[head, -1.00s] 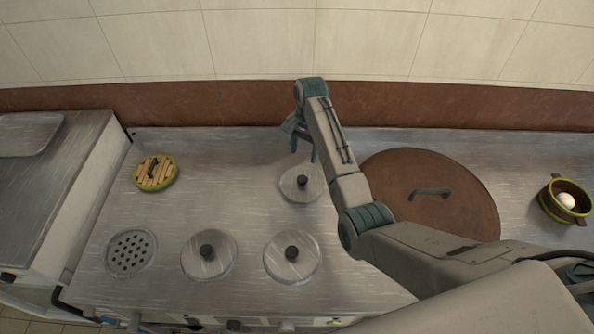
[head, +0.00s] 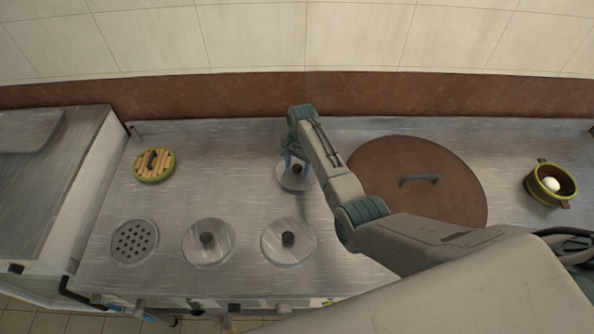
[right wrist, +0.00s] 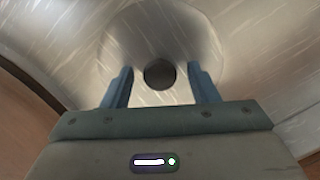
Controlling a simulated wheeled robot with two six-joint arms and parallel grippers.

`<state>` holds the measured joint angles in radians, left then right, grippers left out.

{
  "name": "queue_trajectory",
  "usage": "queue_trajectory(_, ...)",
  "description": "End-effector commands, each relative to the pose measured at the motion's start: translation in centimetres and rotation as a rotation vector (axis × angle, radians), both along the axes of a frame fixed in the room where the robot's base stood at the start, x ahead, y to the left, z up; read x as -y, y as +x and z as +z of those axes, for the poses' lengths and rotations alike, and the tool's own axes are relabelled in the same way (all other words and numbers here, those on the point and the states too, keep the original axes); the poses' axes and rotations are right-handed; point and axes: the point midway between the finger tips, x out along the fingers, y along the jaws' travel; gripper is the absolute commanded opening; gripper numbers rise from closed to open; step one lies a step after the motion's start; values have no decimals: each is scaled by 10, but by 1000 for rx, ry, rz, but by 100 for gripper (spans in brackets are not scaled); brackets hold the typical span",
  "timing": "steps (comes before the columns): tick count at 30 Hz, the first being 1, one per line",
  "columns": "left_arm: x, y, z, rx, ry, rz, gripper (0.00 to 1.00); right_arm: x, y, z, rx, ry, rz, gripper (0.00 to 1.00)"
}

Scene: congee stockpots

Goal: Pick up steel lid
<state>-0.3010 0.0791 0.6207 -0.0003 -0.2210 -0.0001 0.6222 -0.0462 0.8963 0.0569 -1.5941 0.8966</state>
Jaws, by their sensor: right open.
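Three round steel lids with dark knobs sit on the steel counter. One steel lid (head: 297,184) is at the back, and two more, a left front lid (head: 208,257) and a right front lid (head: 287,255), are nearer the front edge. My right gripper (head: 294,156) is open above the back lid, close to its knob. In the right wrist view the open blue fingers (right wrist: 161,72) point at this lid (right wrist: 190,35), with its dark knob (right wrist: 159,74) between their tips. I cannot tell whether they touch it. My left gripper is not in view.
A large brown lid (head: 400,205) with a handle lies just right of my right arm. A green-rimmed slatted lid (head: 154,165) and a perforated round plate (head: 135,242) are at left. A green-rimmed pot (head: 553,184) holding a white round thing stands far right.

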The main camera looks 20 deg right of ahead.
Motion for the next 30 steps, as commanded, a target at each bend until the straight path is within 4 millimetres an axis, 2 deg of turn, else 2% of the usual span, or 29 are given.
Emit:
queue_trajectory(3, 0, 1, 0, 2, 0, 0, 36, 0, 0, 0, 0, 0, 0, 54)
queue_trajectory(9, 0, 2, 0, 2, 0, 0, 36, 0, 0, 0, 0, 0, 0, 15)
queue_trajectory(11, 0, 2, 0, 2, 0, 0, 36, 0, 0, 0, 0, 0, 0, 6)
queue_trajectory(23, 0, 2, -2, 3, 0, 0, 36, 0, 1, 6, 1, 0, 0, 6)
queue_trajectory(26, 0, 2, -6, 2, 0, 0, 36, 0, 1, 15, 2, 1, 0, 6)
queue_trajectory(29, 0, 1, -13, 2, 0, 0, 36, 0, 2, 32, 5, 0, 1, 6)
queue_trajectory(30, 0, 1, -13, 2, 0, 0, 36, -1, -5, 35, 1, 1, 0, 6)
